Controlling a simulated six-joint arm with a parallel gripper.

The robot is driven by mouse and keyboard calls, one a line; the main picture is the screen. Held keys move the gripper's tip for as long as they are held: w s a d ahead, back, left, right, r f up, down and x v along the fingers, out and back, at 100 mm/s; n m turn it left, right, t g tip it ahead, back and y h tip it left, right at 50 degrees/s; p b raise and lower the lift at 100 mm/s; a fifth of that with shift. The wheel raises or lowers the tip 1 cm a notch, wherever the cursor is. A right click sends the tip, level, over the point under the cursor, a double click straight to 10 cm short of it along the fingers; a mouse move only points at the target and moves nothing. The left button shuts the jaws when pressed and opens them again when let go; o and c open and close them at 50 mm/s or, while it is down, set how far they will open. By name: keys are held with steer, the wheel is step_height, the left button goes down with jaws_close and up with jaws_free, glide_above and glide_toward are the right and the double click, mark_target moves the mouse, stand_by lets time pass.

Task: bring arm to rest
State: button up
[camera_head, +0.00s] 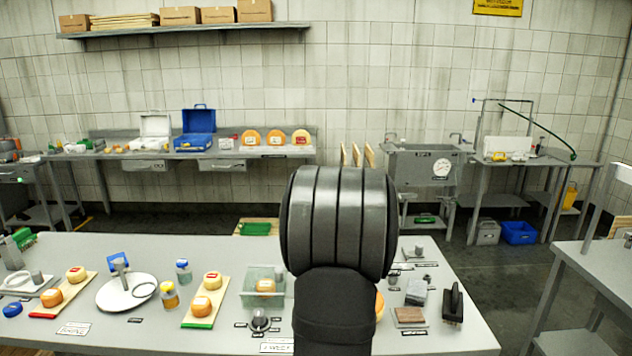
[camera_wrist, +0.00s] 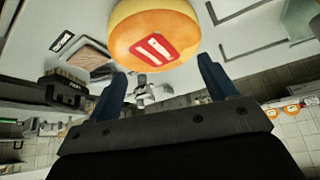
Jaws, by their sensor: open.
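My gripper (camera_wrist: 162,78) shows in the wrist view with its two blue fingers apart and nothing between them. An orange-yellow cheese wheel (camera_wrist: 140,27) with a red and white label lies just beyond the fingertips. I cannot tell whether a finger touches it. In the head view my arm stands upright at the middle front of the table (camera_head: 445,325) and hides the gripper. A sliver of an orange cheese wheel (camera_head: 379,306) shows at the arm's right edge.
Left of my arm are a clear bin (camera_head: 278,301) with a cheese, boards with cheese wheels (camera_head: 213,280) and a white round dish (camera_head: 127,293). On the right are a black-handled brush (camera_head: 453,304) and a brown block (camera_head: 410,315). Benches line the back wall.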

steer(key=shift+w+d+r, duration=0.5)
steer(key=shift+d, duration=0.25)
steer(key=shift+w+d+r, duration=0.45)
steer(key=shift+d, duration=0.25)
steer(key=s+a+f, duration=0.4)
steer(key=a, duration=0.1)
steer(key=w+d+r, duration=0.1)
steer(key=w+d, duration=0.1)
steer(key=d, duration=0.4)
steer(key=w+d+r, duration=0.1)
steer(key=w+d, duration=0.1)
steer(key=d, duration=0.5)
steer(key=shift+d, duration=0.25)
steer(key=shift+s+a, duration=0.1)
